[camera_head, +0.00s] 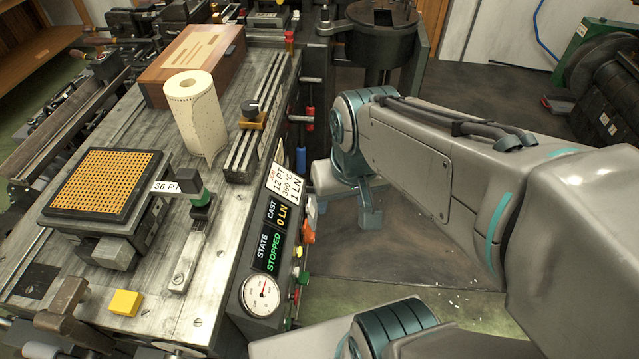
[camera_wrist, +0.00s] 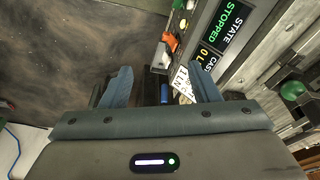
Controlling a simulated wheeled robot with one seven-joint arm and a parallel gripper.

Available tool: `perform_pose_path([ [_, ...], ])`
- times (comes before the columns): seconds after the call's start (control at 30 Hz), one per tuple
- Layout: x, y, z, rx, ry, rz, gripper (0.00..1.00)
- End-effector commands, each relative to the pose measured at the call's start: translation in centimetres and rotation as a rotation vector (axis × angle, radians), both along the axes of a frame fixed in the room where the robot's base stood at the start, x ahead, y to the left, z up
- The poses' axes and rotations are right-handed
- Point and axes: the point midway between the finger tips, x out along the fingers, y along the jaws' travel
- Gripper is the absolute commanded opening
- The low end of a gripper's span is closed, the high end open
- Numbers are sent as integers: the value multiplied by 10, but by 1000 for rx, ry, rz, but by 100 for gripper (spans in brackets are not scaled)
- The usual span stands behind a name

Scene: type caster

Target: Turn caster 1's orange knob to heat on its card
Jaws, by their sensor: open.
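An orange knob (camera_head: 308,232) is on the right side face of the caster, beside its display panel. It also shows in the wrist view (camera_wrist: 170,42), beyond my fingertips. A white card (camera_head: 287,183) on the caster reads 12 PT, 360 °C, 1 LN. In the wrist view the card (camera_wrist: 184,84) is partly hidden by a finger. The display (camera_head: 269,250) reads STATE STOPPED and CAST 0 LN. My gripper (camera_wrist: 160,80) is open and empty, its fingers wide apart, held off the caster's side. The knob's pointer setting is too small to read.
A blue knob (camera_head: 301,158) and red knobs (camera_head: 309,115) sit farther along the same side. A gauge (camera_head: 261,296) is at the near end. On the caster top are a paper roll (camera_head: 194,112) and a yellow block (camera_head: 126,303).

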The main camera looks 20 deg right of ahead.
Motion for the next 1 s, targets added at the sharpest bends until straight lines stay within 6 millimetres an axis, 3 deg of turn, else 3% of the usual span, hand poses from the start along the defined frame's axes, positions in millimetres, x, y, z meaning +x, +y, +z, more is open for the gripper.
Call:
perform_pose_path([
  [0.47,27,-9,-140,345,446,-416,56],
  [0.77,57,-21,-228,673,711,-705,56],
  [1.0,86,-42,-299,982,878,-918,56],
])
